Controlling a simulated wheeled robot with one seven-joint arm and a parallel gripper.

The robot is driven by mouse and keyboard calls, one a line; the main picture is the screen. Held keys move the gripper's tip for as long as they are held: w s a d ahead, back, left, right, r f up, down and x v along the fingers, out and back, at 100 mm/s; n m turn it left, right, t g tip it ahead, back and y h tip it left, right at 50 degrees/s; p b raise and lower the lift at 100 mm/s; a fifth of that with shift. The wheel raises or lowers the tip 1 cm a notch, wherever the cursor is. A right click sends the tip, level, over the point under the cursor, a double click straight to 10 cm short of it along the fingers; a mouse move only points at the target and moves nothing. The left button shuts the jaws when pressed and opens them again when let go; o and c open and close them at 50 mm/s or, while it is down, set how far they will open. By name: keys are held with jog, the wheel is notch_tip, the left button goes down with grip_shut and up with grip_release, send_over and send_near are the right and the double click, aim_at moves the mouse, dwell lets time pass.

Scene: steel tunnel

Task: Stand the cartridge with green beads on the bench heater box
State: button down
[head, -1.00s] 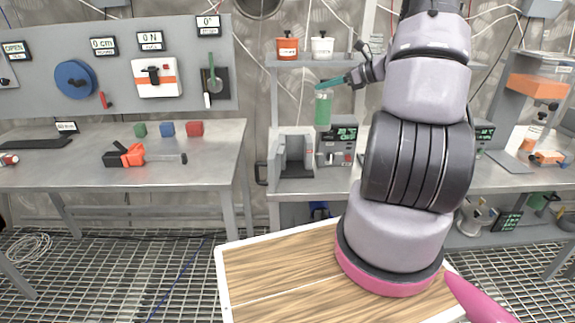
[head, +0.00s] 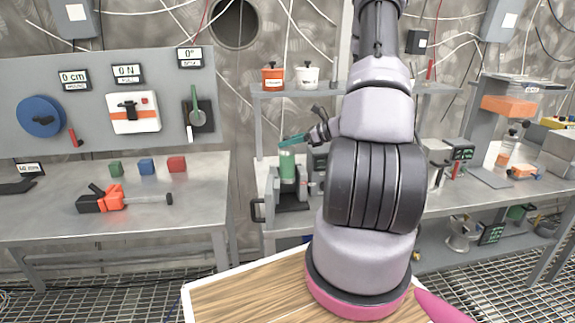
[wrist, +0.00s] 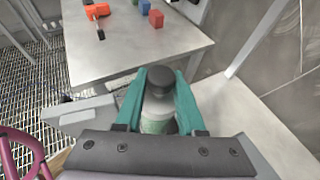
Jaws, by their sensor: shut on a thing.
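My gripper (head: 289,140) has teal fingers shut on the cartridge with green beads (head: 287,166), which hangs upright below them. In the wrist view, the cartridge's dark cap and grey neck (wrist: 158,98) show between the fingers (wrist: 159,78). A grey box-like unit with a dark recess (head: 271,212) and a side handle stands on the middle bench; I take it for the bench heater box. The cartridge is over or in front of this unit in the head view. Its lower end overlaps the unit, and I cannot tell whether they touch.
An instrument with a display (head: 318,165) stands just right of the cartridge, partly behind my arm. The left bench (head: 130,205) holds coloured cubes and an orange-black tool.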

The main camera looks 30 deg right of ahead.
aim_at(289, 162)
jog(key=shift+f, duration=3.8)
jog(key=c, duration=0.5)
grip_release()
jog(key=shift+f, duration=0.15)
